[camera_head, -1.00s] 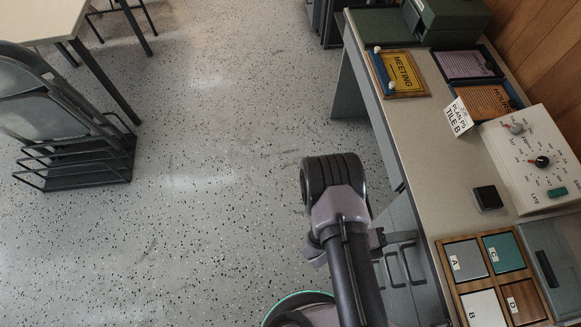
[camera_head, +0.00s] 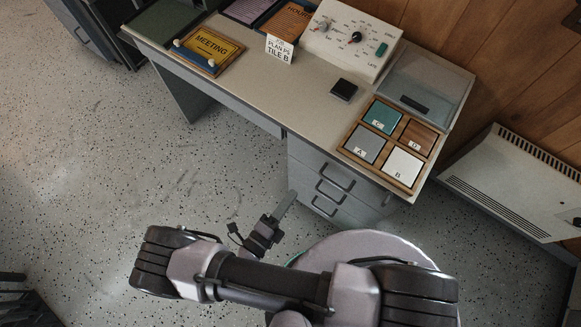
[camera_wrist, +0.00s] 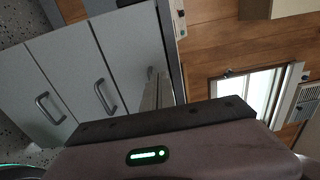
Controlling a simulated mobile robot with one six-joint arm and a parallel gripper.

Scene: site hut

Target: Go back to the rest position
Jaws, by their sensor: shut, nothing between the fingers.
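My gripper (camera_head: 286,203) shows in the head view in front of the desk drawers, its fingers together and empty. My arm is folded across the bottom of the picture, clear of the desktop. In the wrist view the closed fingers (camera_wrist: 157,92) point up the picture, with grey drawer fronts (camera_wrist: 80,85) and their handles behind and to the left. The gripper looks apart from the drawers, but the exact gap cannot be told.
The desk (camera_head: 300,100) holds a wooden tray (camera_head: 343,150) of lettered tiles, a dial panel (camera_head: 350,38), a small black block (camera_head: 344,90) and a MEETING sign (camera_head: 210,48). A white heater (camera_head: 510,180) stands at the right wall. Speckled floor is open at left.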

